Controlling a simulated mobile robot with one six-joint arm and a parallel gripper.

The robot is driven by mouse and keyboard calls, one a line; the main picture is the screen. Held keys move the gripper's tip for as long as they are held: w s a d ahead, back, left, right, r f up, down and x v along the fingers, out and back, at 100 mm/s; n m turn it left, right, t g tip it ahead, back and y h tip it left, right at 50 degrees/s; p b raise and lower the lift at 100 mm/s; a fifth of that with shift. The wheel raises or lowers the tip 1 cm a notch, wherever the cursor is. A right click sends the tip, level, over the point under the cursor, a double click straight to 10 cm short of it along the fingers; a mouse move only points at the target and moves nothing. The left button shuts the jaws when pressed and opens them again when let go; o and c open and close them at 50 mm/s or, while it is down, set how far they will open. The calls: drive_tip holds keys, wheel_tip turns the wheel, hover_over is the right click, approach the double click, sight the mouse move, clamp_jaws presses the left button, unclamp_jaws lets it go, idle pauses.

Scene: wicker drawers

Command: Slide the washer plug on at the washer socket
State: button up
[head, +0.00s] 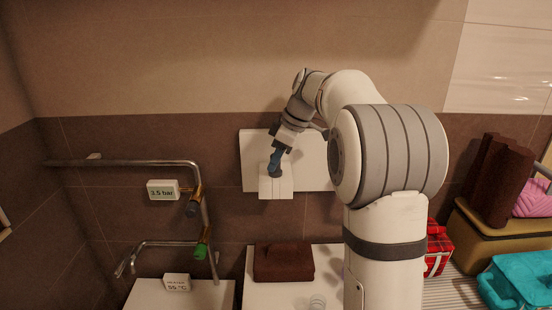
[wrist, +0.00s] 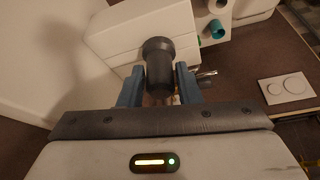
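My gripper (head: 275,160) is in front of a white wall box (head: 276,187), which stands out from a white panel (head: 258,150). In the wrist view a dark round plug-like piece (wrist: 159,70) lies between my two blue fingers (wrist: 160,85), with its collar toward the white box (wrist: 125,35). The fingers stand close along both sides of it. I cannot tell whether they touch it. I cannot tell whether the dark piece is the washer plug or part of the socket. Any contact face at the box is hidden.
Metal pipes (head: 150,163) with a green-handled valve (head: 201,252) and a 3.5 bar display (head: 163,190) are at left. A dark brown folded stack (head: 283,262) lies on a white surface below. A teal basket (head: 520,280) and brown towels (head: 500,180) are at right.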

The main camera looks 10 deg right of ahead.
drive_tip(key=o, duration=0.4)
drive_tip(key=v, duration=0.7)
drive_tip(key=shift+r+b, duration=0.35)
drive_tip(key=shift+s+d, duration=0.1)
drive_tip(key=shift+s, duration=0.05)
drive_tip(key=s+a+f+m+h, duration=0.1)
drive_tip(key=s+f+m, duration=0.3)
drive_tip(key=s, duration=0.6)
drive_tip(key=s+a+f+m+t+h, duration=0.1)
drive_tip(key=s+f+m, duration=0.3)
drive_tip(key=s+f, duration=0.3)
drive_tip(key=s+a+f+m+h, duration=0.1)
drive_tip(key=s+f+m, duration=0.3)
drive_tip(key=s, duration=0.9)
wheel_tip(320, 180, down, 2)
drive_tip(key=shift+s+a+f+m+h, duration=0.15)
drive_tip(key=shift+s+a+m+h, duration=0.15)
drive_tip(key=shift+s+a+h, duration=0.15)
